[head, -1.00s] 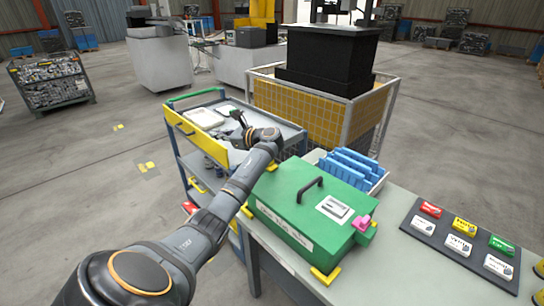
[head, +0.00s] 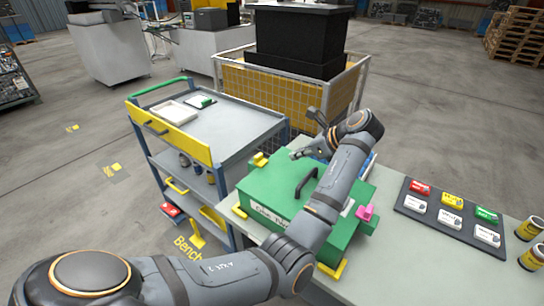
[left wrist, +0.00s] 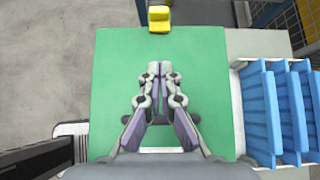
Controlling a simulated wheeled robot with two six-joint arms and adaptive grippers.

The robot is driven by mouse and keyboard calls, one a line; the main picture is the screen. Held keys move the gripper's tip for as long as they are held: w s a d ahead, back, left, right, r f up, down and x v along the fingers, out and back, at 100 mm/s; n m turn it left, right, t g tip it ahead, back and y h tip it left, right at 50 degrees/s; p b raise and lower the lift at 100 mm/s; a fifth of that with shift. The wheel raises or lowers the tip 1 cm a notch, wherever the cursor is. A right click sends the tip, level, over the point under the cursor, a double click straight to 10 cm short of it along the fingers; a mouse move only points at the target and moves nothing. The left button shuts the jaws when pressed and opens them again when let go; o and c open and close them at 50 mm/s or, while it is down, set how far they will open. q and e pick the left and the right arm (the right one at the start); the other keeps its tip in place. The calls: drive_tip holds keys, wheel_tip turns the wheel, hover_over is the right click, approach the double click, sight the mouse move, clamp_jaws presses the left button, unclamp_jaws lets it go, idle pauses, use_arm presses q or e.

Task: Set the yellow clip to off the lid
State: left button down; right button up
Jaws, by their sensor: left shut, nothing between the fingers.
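The green box (head: 262,190) stands on the bench with its lid down and a black handle (head: 306,184) on top. The yellow clip (head: 260,159) sits at the far left edge of the lid; the left wrist view shows it (left wrist: 159,18) straddling the middle of one edge. A pink clip (head: 365,212) sits at the right side. My left gripper (head: 294,155) is shut and empty above the lid, apart from the yellow clip. In the left wrist view its fingertips (left wrist: 160,70) point toward the clip. My left arm hides part of the lid. My right gripper is not in view.
A trolley (head: 235,122) stands left of the box, and a mesh crate (head: 284,98) behind. Blue parts in a white tray (left wrist: 252,120) stand beside the box. A dark board (head: 420,221) with several small coloured blocks lies right; cans (head: 531,228) stand at the bench's right edge.

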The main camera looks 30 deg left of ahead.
sight(259, 155)
use_arm(q)
drive_tip(key=x, duration=1)
drive_tip(key=shift+r+p, duration=0.1)
drive_tip(key=shift+p, duration=0.25)
drive_tip(key=shift+w+a+p, duration=0.1)
drive_tip(key=shift+a+p, duration=0.25)
drive_tip(key=shift+a, duration=1.65)
drive_tip(key=a+p, duration=0.2)
drive_tip(key=p, duration=0.1)
drive_tip(key=shift+w+a+r+p, duration=0.1)
drive_tip(key=shift+a+r+p, duration=0.1)
drive_tip(key=shift+r+p, duration=0.15)
drive_tip(key=shift+a+f, duration=0.2)
drive_tip(key=shift+f, duration=0.15)
